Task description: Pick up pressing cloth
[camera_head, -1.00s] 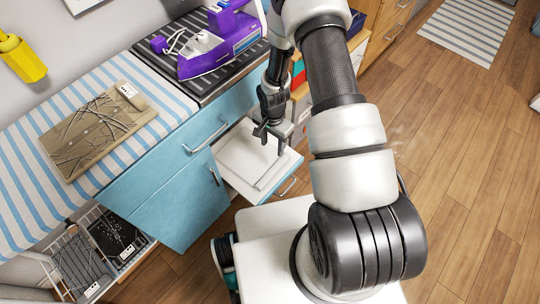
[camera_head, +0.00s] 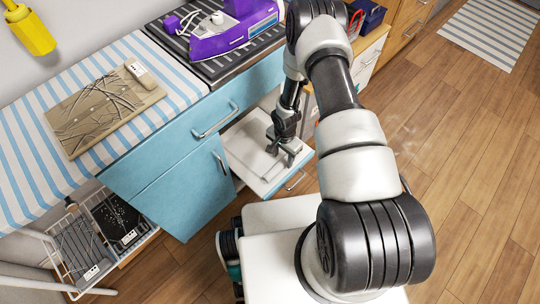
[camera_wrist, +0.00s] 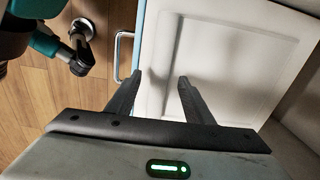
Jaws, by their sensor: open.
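A flat white piece that looks like the folded pressing cloth (camera_head: 249,148) lies in the pulled-out blue drawer (camera_head: 290,183). In the wrist view the pale, square-edged piece (camera_wrist: 215,62) fills much of the drawer, and I cannot clearly tell cloth from drawer bottom. My gripper (camera_head: 284,158) is open, pointing down over the drawer near its front. In the wrist view its two fingers (camera_wrist: 160,84) are apart with nothing between them, over the drawer's front part. Contact with the cloth cannot be told.
The drawer handle (camera_wrist: 122,56) is left of my fingers in the wrist view. A purple iron (camera_head: 232,30) stands on the black ribbed surface. A wooden board (camera_head: 104,110) lies on the striped cover. A wire basket (camera_head: 92,240) stands lower left. Wooden floor (camera_head: 450,190) is clear on the right.

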